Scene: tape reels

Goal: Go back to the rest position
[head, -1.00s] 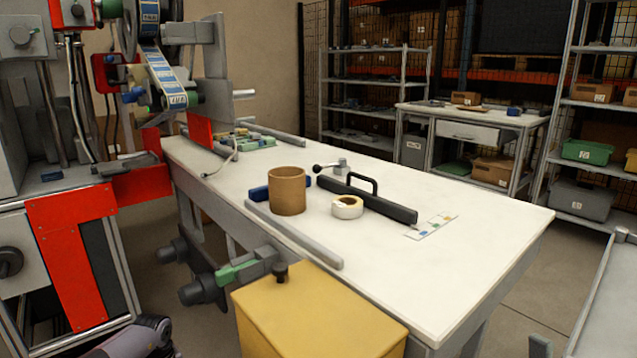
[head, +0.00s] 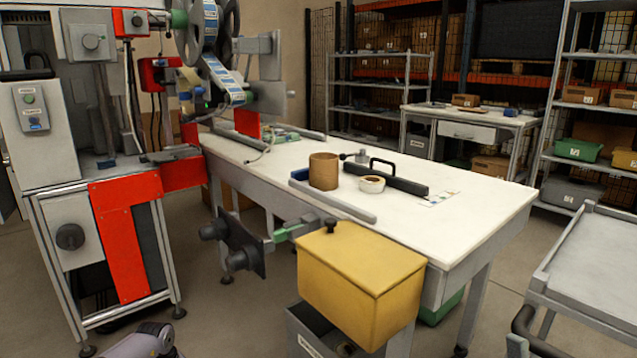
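Neither gripper shows in the head view. A grey rounded part at the bottom edge, left of the middle, looks like a piece of my own arm. A brown cardboard core (head: 323,171) stands upright on the white table (head: 420,225). A roll of white tape (head: 371,184) lies flat to its right. A black bar with a handle (head: 400,186) lies behind the tape roll. A label machine (head: 215,55) with a large reel and blue-and-white label strip stands at the back left.
A yellow lidded box (head: 360,285) sits at the table's near edge, above a grey bin (head: 305,340). A red and grey machine cabinet (head: 120,240) stands at left. A grey cart (head: 600,260) stands at right. Floor shows between the table and the cart.

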